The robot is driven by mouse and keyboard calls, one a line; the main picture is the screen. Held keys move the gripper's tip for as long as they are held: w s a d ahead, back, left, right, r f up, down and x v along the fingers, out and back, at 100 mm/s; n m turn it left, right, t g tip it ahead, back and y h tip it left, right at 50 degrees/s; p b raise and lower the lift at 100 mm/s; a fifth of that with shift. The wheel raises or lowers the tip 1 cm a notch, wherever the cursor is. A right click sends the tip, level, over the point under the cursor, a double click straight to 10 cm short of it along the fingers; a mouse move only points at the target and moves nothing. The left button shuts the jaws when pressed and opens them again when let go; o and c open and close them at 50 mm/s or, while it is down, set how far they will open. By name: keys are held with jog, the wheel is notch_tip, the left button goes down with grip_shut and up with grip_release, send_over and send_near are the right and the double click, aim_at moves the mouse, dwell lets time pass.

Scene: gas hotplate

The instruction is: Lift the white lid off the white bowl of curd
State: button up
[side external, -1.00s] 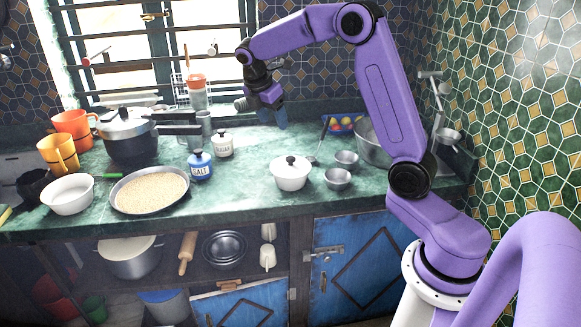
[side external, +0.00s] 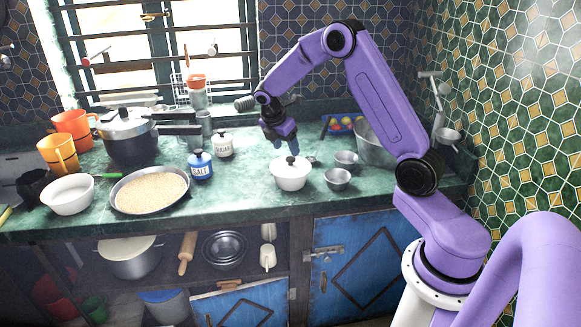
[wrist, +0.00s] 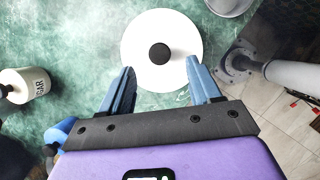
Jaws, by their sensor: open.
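The white bowl (side external: 290,180) stands on the green counter with its white lid (side external: 282,165) on top. The lid has a black knob (side external: 292,160). In the wrist view the round lid (wrist: 180,30) and its black knob (wrist: 159,54) lie ahead of my fingertips, roughly between them across. My gripper (side external: 284,148) is above and close to the lid, its fingers pointing down. In the wrist view my gripper (wrist: 158,75) is open, with nothing between its blue fingers. The curd is hidden under the lid.
Small metal bowls (side external: 337,179) stand just right of the white bowl. A blue salt jar (side external: 201,166) and a white sugar jar (side external: 223,145) stand to the left, with a pan of grain (side external: 150,190) beyond. The counter's front edge is close to the bowl.

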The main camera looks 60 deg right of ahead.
aim_at(290, 158)
jog(key=shift+x, duration=2.55)
jog(key=c, duration=1.1)
